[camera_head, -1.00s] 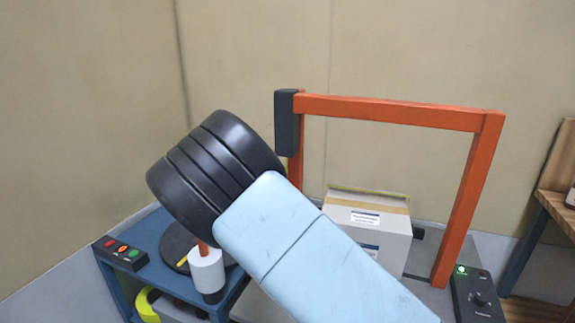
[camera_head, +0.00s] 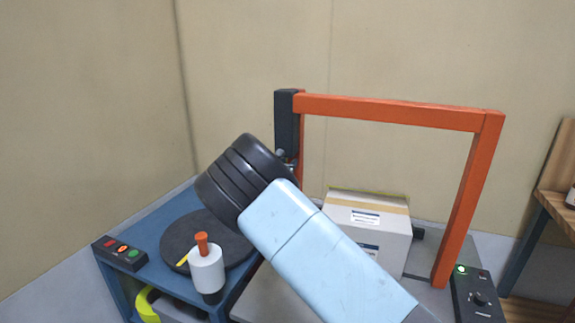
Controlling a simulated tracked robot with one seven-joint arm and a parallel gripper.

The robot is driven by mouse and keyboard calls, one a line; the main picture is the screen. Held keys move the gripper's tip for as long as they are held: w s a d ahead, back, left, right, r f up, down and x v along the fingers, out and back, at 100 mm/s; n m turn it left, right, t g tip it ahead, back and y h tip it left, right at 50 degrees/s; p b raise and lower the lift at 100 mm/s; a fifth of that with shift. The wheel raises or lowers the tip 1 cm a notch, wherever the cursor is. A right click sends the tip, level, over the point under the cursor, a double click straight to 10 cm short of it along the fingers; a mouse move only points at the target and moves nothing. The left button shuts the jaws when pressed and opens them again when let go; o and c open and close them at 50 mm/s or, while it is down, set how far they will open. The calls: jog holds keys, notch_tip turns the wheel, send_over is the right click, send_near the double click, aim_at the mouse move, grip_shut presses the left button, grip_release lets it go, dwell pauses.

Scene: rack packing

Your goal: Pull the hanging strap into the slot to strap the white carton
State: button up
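The white carton (camera_head: 366,226), with brown tape and labels, sits on the grey machine top under the orange strapping frame (camera_head: 390,110). A yellowish strap line (camera_head: 368,191) runs along the carton's far top edge. The dark box (camera_head: 287,120) is fixed to the frame's upper left post. My pale blue arm with black rings reaches up in front of the frame's left post. A small part of my gripper (camera_head: 287,160) shows just past the rings beside that post. Its fingers are too small and hidden to read. I cannot make out a hanging strap or the slot.
A blue cart (camera_head: 162,222) at left holds a dark round turntable (camera_head: 190,240), a white dispenser with an orange knob (camera_head: 207,268) and a button box (camera_head: 119,253). A control box (camera_head: 478,298) with a green light stands right. A wooden shelf (camera_head: 560,190) is at the right edge.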

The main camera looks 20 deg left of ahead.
grip_shut()
jog(key=shift+s+a, duration=0.1)
jog(key=shift+a, duration=0.05)
dwell(1.3)
